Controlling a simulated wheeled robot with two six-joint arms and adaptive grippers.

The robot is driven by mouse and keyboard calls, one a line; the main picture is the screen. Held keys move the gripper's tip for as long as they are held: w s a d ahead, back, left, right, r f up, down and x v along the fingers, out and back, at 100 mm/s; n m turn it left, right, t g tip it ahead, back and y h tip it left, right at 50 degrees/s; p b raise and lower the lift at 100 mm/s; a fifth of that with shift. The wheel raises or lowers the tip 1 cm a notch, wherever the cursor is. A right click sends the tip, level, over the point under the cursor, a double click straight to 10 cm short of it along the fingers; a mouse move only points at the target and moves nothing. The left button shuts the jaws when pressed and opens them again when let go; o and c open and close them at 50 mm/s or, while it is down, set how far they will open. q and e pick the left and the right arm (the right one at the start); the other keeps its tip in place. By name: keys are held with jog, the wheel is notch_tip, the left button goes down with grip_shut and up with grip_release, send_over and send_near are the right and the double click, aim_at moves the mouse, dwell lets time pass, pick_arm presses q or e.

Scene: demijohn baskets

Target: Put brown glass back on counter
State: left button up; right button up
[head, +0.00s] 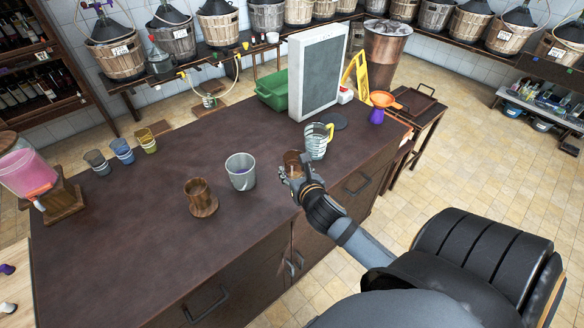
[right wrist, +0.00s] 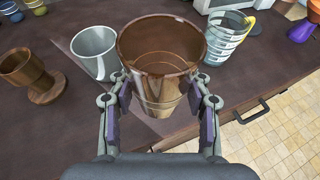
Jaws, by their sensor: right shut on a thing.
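The brown glass (right wrist: 160,60) is a clear brown tumbler, upright between the fingers of my right gripper (right wrist: 160,115) in the right wrist view. The gripper is shut on it. In the head view my right gripper (head: 293,175) is at the counter's front edge, with the glass (head: 292,157) partly hidden by the fingers. I cannot tell whether the glass touches the counter (head: 120,240). My left gripper is not in view.
A grey bucket (head: 241,171) and a wooden cup on a round base (head: 201,198) stand left of the glass. A ribbed measuring jug (head: 316,142) stands just behind it. Several small cups line the far left. The counter's front left is clear.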

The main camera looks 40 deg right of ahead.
aim_at(293, 163)
jog(key=shift+w+d+f+p, duration=0.2)
jog(key=shift+w+d+p, duration=0.25)
jog(key=shift+w+d, duration=0.25)
jog(key=x, duration=0.3)
jog(key=shift+r+p, duration=0.1)
jog(key=shift+p, duration=0.25)
jog(key=w+d+f, duration=0.1)
jog(key=w+f, duration=0.1)
jog(key=w+d+f, duration=0.1)
jog(key=w+f, duration=0.2)
jog(key=w+d+f, duration=0.1)
jog(key=w+f, duration=0.1)
jog(key=w, duration=0.1)
jog(key=shift+d+f, duration=0.1)
jog(key=shift+f, duration=0.2)
jog(key=shift+w+d+f, duration=0.1)
jog(key=shift+f, duration=0.1)
jog(key=shift+w+f, duration=0.15)
jog(key=shift+f, duration=0.15)
notch_tip(293, 163, down, 3)
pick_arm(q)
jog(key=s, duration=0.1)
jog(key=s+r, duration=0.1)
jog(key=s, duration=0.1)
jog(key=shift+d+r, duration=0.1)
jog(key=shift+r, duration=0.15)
pick_arm(e)
jog(key=o, duration=1.5)
jog(key=shift+f, duration=0.1)
jog(key=shift+c, duration=0.2)
